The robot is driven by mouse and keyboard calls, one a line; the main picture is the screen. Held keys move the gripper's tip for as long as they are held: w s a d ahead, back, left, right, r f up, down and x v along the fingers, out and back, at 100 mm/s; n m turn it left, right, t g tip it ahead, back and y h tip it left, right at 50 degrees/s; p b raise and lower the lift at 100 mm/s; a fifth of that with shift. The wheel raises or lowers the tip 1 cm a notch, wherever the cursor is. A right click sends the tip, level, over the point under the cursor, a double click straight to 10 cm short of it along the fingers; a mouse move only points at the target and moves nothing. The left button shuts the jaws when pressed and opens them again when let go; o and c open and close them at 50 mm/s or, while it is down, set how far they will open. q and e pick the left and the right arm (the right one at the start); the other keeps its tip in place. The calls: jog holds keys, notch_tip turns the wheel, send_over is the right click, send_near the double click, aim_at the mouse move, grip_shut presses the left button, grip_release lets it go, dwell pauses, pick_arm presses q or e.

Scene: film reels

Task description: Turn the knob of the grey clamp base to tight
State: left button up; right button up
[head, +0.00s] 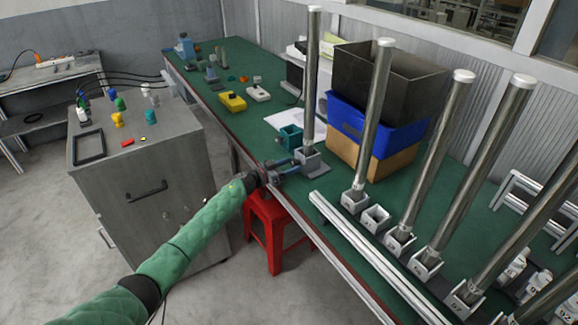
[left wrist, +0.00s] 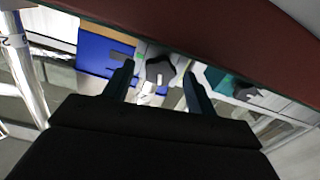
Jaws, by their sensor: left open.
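A grey clamp base (head: 312,160) stands near the front edge of the green table, with an upright metal pole (head: 312,80) in it. My left gripper (head: 287,168) is beside it, at its left front, pointing toward it. In the left wrist view a dark, lobed knob (left wrist: 160,69) shows between the two spread fingers of my left gripper (left wrist: 157,78). The fingers look apart from the knob; exact contact cannot be told. The knob is hidden or too small in the head view. My right gripper is in neither view.
A teal clamp base (head: 290,137) stands just behind, and its dark knob (left wrist: 244,92) shows in the left wrist view. Blue, black and cardboard bins are stacked behind. Several more poles in grey bases line the right. A red stool (head: 266,225) is under the table edge.

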pick_arm(q)
jog(key=shift+w+d, duration=0.1)
jog(key=c, duration=1)
jog(key=shift+m, duration=1.4)
jog(key=m+b, duration=0.1)
jog(key=m, duration=0.1)
jog(key=shift+f+m, duration=0.1)
jog(key=shift+m, duration=0.9)
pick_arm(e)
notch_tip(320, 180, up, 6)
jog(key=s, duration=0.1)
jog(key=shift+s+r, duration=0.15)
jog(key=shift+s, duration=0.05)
